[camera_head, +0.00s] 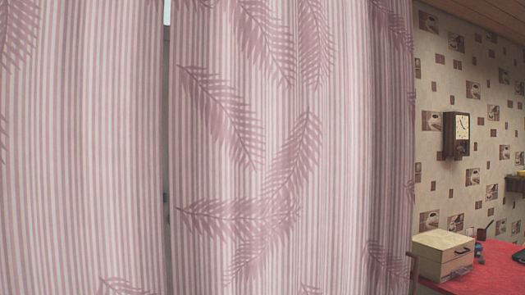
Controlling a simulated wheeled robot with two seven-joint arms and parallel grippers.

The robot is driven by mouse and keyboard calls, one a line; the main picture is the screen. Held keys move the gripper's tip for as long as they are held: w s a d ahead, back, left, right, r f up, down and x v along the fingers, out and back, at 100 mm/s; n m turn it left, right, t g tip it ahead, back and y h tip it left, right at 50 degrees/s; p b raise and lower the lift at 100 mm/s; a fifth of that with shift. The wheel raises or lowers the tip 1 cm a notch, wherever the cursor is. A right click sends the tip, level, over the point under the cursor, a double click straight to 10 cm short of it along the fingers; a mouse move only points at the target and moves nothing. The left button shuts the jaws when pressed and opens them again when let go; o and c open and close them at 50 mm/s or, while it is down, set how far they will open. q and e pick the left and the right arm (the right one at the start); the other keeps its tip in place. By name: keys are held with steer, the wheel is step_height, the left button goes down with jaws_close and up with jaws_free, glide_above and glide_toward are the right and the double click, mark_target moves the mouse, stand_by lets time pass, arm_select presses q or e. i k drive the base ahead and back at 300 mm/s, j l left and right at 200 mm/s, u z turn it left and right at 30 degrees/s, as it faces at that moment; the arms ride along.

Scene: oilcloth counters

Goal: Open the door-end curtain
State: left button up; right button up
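A pink and white striped curtain with dark pink leaf prints fills most of the head view, in two panels. The left panel (80,150) reaches the left edge of the picture. The right panel (340,130) ends at the patterned wall on the right. A narrow gap (166,120) runs down between the panels, dark grey along most of its length and bright at the top. I cannot tell which panel is the door-end one. Neither of my grippers shows in this view.
Right of the curtain, a wall clock (456,135) hangs on the patterned wall (478,80). Below it, a wooden box with a drawer (442,256) stands on a red-covered counter (490,280). Small dark objects lie near the box. A shelf edge (515,184) shows at far right.

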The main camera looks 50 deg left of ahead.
mark_target(291, 140)
steer(key=u, duration=1.35)
steer(key=i+l, duration=0.2)
steer(key=l, duration=0.3)
steer(key=i+l+u, duration=0.15)
steer(key=l, duration=0.4)
steer(key=i+l, duration=0.2)
steer(key=l, duration=0.35)
steer(key=i+l+u, duration=0.15)
steer(key=l, duration=0.4)
steer(key=i+l, duration=0.15)
steer(key=l, duration=0.4)
steer(key=i+l+u, duration=0.1)
steer(key=l, duration=0.45)
steer(key=i+l+u, duration=0.1)
steer(key=l, duration=0.45)
steer(key=i+l, duration=0.15)
steer(key=l, duration=0.45)
steer(key=u, duration=0.05)
